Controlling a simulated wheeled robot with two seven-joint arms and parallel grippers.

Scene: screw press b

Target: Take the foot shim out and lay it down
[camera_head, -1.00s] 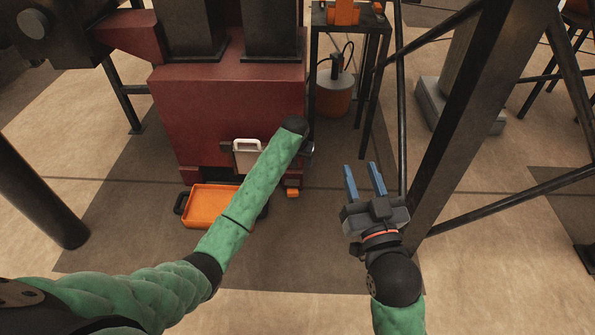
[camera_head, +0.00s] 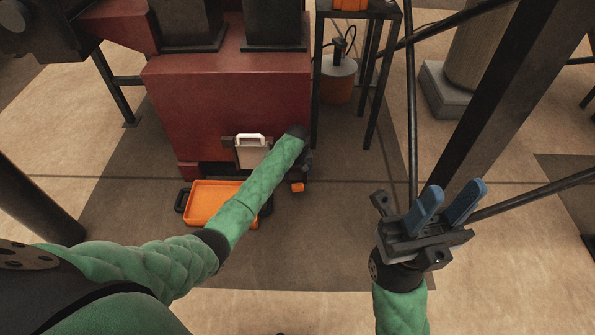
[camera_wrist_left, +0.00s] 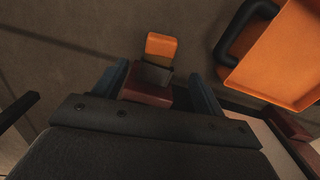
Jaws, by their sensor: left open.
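The foot shim (camera_head: 298,187) shows as a small orange end low at the right foot of the red press. In the left wrist view the shim (camera_wrist_left: 162,46) has an orange end and a dark grey part, running toward a dark red block, probably the press foot (camera_wrist_left: 148,94). My left gripper (camera_wrist_left: 160,80) is open, one blue finger on each side of the red block and the shim's grey part. Contact cannot be told. In the head view my left wrist largely hides that gripper. My right gripper (camera_head: 456,188) is open and empty, away to the right.
An orange tray (camera_head: 213,202) with dark handles lies on the floor left of the shim. The red press (camera_head: 230,100) stands behind, with a white-handled panel (camera_head: 250,150) on its front. A dark slanted post (camera_head: 500,100) rises near my right gripper. Floor in front is clear.

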